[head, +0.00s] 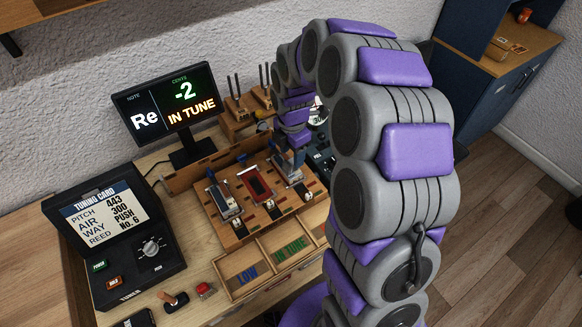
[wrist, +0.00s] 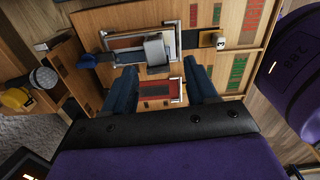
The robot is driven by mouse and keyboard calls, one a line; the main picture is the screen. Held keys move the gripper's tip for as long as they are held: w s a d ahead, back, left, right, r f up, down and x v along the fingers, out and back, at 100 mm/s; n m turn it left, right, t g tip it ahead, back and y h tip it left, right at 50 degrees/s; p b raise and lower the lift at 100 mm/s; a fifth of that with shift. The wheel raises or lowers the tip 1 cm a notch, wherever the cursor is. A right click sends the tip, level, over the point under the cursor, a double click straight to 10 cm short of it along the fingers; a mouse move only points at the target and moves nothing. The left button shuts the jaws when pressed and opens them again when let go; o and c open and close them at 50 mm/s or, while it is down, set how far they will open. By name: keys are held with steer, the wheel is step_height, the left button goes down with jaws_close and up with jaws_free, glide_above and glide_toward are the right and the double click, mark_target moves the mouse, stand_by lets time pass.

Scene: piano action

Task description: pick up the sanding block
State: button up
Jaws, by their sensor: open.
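A small grey block (wrist: 157,50), which looks like the sanding block, rests over a framed plate at the right-hand station of the wooden board. In the head view its spot (head: 287,177) is partly covered by my gripper. My gripper (head: 290,152) is above that station. In the wrist view my gripper (wrist: 161,72) is open, its two blue fingers apart, with the grey block just beyond the tips. No contact shows. A red plate (wrist: 160,92) shows between the fingers, lower down; it is at the board's middle station (head: 256,184).
The left station holds a grey and blue piece (head: 222,200). Trays marked LOW (head: 234,287) and IN TUNE (head: 279,266) lie in front of the board. A display (head: 166,100) stands behind, a black tuner (head: 115,245) at left, and a wooden tool rack (head: 243,112) at the back.

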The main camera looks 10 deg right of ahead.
mark_target(292, 161)
steer(key=shift+a+f, duration=0.1)
steer(key=shift+f, duration=0.65)
steer(key=f, duration=0.1)
steer(key=f+b, duration=0.2)
steer(key=f, duration=0.1)
steer(key=shift+w+d+f, duration=0.1)
steer(key=shift+w+d, duration=0.1)
steer(key=shift+w, duration=0.15)
jaws_close()
